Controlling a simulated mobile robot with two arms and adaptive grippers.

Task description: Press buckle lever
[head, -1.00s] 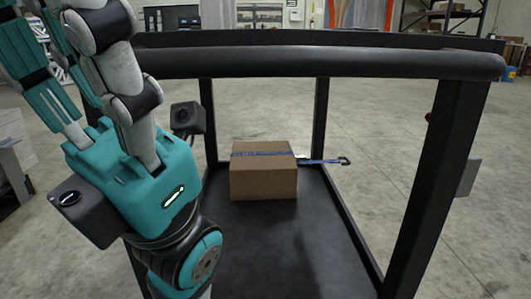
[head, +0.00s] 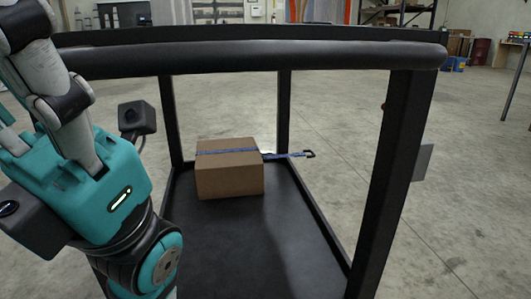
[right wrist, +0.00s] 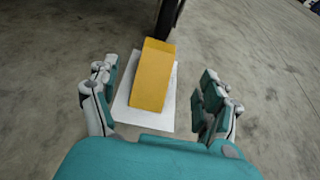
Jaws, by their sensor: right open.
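A brown cardboard box (head: 231,179) sits on the dark trailer deck (head: 245,245) in the head view. A blue strap (head: 226,151) runs across its top. The strap's free part reaches past the box to the right and ends in a dark hook-like piece (head: 308,154). I cannot make out a buckle lever at this size. My right gripper (right wrist: 161,105) is open in the right wrist view. A yellow block (right wrist: 154,76) on a white plate (right wrist: 145,115) shows between and beyond its fingers, apparently untouched. My left gripper is not in view.
A black rail (head: 250,58) crosses in front of the box, with a thick black post (head: 395,165) on the right. A grey plate (head: 422,163) shows beside that post. Open concrete floor (head: 480,220) lies to the right. Shelving stands far back.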

